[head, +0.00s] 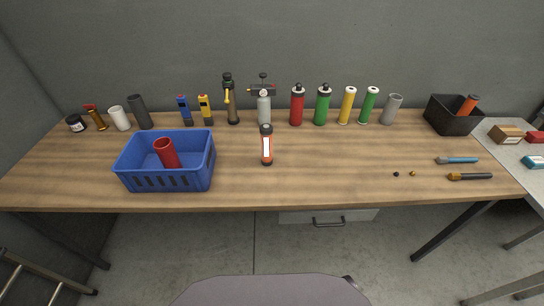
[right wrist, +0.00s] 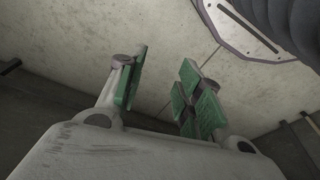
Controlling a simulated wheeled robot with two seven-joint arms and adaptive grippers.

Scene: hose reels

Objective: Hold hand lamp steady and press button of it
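The hand lamp (head: 266,145) stands upright near the middle of the wooden table (head: 330,185). It has an orange-red body, a dark top and a pale panel on its front. Its button is too small to make out. No gripper shows in the head view, so nothing is touching the lamp. My right gripper (right wrist: 158,95) is open and empty in the right wrist view, its green-padded fingers apart over the concrete floor. My left gripper is not in view.
A blue crate (head: 165,179) holding a red cup (head: 166,153) stands left of the lamp. Bottles, tubes and tools line the back edge. A black bin (head: 452,120) stands at the right, with brushes (head: 470,176) in front. The table before the lamp is clear.

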